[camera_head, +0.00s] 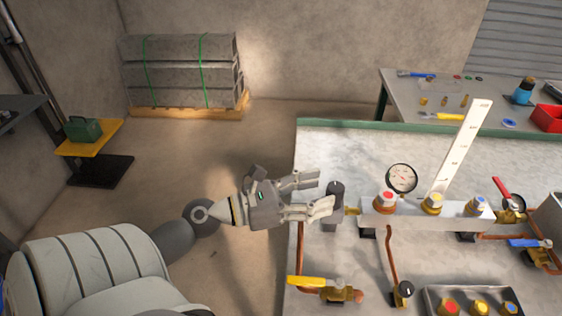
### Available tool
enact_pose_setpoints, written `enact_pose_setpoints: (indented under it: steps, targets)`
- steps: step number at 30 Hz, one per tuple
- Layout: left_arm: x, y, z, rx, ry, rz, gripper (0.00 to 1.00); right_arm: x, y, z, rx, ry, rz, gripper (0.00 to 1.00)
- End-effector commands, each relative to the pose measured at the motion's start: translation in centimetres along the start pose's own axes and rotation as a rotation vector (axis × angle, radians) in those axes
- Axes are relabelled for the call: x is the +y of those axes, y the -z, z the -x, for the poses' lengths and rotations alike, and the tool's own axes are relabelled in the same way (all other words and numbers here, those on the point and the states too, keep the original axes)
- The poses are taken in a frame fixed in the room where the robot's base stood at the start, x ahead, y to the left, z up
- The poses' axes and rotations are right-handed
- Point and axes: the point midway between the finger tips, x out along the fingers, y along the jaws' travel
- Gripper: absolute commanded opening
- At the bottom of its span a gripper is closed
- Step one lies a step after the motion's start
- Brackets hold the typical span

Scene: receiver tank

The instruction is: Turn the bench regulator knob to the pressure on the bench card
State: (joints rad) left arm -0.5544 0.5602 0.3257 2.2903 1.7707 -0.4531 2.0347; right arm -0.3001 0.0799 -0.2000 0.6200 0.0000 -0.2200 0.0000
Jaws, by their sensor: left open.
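My left gripper (324,191) is open, its two fingers reaching right over the left edge of the bench (340,150). A dark grey cylindrical knob (335,188) stands at the left end of the pale manifold block, right at the fingertips. The lower finger overlaps it in the picture; I cannot tell whether they touch. A round white gauge (402,178) stands behind the manifold (408,207); its reading is too small to tell. A tall white card (461,148) with small marks leans up behind the manifold; its text is not legible. My right gripper is not in view.
Red, yellow and blue capped fittings top the manifold. Yellow (312,282), red (503,187) and blue (528,243) valve levers and copper pipes surround it. A tray (433,301) of coloured fittings sits in front. A second table (400,92) stands behind.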

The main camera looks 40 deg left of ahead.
Motion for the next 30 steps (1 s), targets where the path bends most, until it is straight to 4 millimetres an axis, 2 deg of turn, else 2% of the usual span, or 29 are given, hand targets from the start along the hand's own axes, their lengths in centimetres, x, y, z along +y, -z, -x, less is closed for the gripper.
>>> enact_pose_setpoints:
  steps: [6, 12, 17, 26, 30]
  targets:
    - [0.0, 0.1, 4.0, 0.001, -0.004, 0.004, 0.56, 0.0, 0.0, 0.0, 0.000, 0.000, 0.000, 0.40]
    - [0.0, 0.1, 6.2, 0.000, -0.003, 0.003, 0.56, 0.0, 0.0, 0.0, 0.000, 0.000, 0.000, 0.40]
    - [0.0, 0.0, 6.9, 0.000, -0.001, 0.000, 0.56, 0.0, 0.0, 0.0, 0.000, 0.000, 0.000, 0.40]
    - [0.0, 0.0, 6.9, 0.000, -0.001, -0.002, 0.56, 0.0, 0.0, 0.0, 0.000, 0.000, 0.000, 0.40]
    - [0.4, 0.7, 6.9, 0.032, -0.023, -0.098, 0.56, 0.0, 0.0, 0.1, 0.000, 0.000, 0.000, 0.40]
